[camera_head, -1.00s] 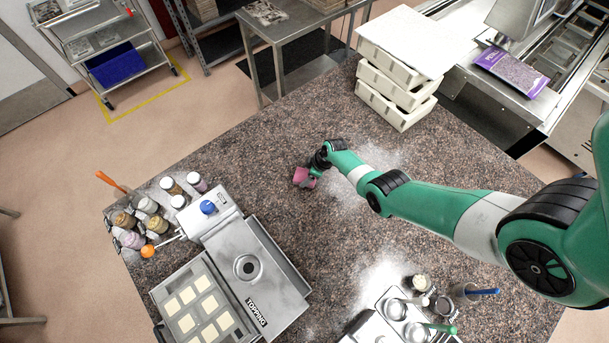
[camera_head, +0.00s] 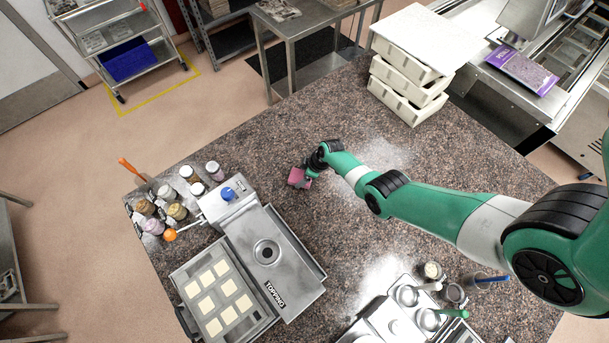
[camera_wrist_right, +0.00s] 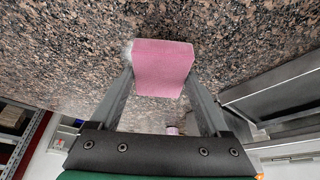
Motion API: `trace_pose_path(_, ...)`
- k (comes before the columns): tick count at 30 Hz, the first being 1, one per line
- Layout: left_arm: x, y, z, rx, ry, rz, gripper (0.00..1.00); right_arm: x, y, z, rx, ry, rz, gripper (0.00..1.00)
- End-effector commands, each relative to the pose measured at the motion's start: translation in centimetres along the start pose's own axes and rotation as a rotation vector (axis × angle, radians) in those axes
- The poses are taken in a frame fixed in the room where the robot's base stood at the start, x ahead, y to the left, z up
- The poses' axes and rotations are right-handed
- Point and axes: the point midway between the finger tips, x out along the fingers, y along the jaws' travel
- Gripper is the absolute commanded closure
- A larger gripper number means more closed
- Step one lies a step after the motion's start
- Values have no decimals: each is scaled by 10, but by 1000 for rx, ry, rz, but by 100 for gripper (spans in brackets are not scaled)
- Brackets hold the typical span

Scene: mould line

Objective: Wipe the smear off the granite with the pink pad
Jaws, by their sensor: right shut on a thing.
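The pink pad (camera_head: 298,178) is over the granite (camera_head: 270,130), right of the steel topping machine. My right gripper (camera_head: 309,172) is shut on it. In the right wrist view the pink pad (camera_wrist_right: 162,68) sits between the two fingers, its face toward the camera; I cannot tell whether it touches the stone. A whitish powdery smear (camera_head: 388,155) lies on the granite behind and to the right of the gripper, partly hidden by my arm. Another pale patch (camera_head: 380,276) lies nearer the front trays. My left gripper is out of view.
The topping machine (camera_head: 300,262) and several jars (camera_head: 190,174) stand on the left. Stacked cream trays (camera_head: 408,92) stand at the back right. A metal tray with pots (camera_head: 400,318) is at the front. Bare granite lies between them.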

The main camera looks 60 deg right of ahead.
Motion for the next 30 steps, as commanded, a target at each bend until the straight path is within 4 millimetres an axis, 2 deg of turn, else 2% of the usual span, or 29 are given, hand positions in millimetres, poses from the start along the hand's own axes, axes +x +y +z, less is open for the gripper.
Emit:
trace_pose_path(1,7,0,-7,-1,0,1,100,-11,-1,-5,-1,1,1,100)
trace_pose_path(18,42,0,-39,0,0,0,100,-53,-6,-30,-14,-2,-7,100)
trace_pose_path(30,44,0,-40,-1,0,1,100,-55,-7,-31,-16,-2,-7,100)
